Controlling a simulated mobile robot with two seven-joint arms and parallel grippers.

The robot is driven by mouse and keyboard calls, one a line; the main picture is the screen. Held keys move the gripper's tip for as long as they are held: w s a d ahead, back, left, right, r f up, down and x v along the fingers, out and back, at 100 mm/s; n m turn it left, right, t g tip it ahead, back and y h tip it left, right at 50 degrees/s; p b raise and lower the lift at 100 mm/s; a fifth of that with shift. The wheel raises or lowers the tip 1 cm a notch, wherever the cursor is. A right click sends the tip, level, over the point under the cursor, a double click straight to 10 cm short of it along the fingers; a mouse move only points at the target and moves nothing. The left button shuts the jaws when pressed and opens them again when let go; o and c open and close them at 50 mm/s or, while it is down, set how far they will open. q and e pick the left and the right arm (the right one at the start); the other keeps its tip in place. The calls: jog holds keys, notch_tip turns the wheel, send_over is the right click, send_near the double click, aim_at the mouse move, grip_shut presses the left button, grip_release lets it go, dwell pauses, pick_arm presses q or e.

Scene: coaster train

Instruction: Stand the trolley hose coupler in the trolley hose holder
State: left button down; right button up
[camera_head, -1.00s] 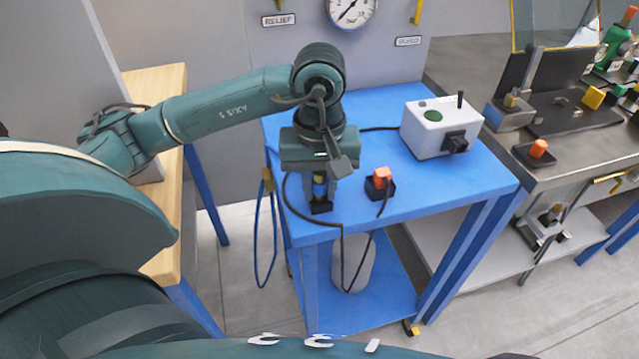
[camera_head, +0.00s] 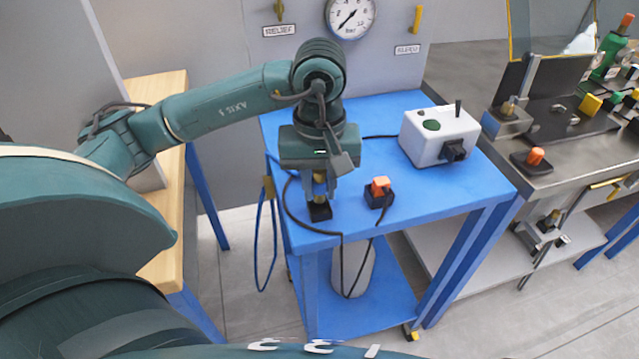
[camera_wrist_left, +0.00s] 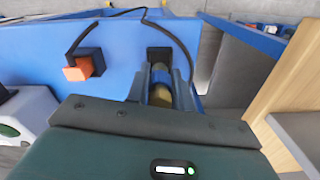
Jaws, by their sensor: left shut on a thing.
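The trolley hose coupler (camera_head: 319,189), brass-coloured with a blue band, is upright between the fingers of my left gripper (camera_head: 319,194), which is shut on it. It also shows in the left wrist view (camera_wrist_left: 160,94). The small black block that looks like the trolley hose holder (camera_head: 320,212) is at the blue trolley's front left, directly below the coupler. In the left wrist view the holder (camera_wrist_left: 158,54) lies just beyond the fingertips. The fingers hide the coupler's lower end, so I cannot tell whether it is inside the holder. My right gripper is out of view.
An orange plug (camera_head: 380,186) in a black block with a dark cable stands just right of my gripper. A white box (camera_head: 438,136) is at the trolley's back right. A blue hose (camera_head: 262,245) hangs at the left side. The trolley top's (camera_head: 440,190) front right is clear.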

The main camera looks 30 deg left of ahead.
pick_arm(q)
jog(key=shift+b, duration=0.3)
dwell(0.4)
jog(key=shift+b, duration=0.75)
dwell(1.3)
jog(key=shift+f+b, duration=1.2)
jog(key=shift+b, duration=0.1)
dwell(0.4)
jog(key=shift+r, duration=0.2)
jog(key=shift+r+p, duration=0.7)
jog(key=shift+r, duration=0.35)
jog(key=shift+b, duration=0.95)
dwell(1.3)
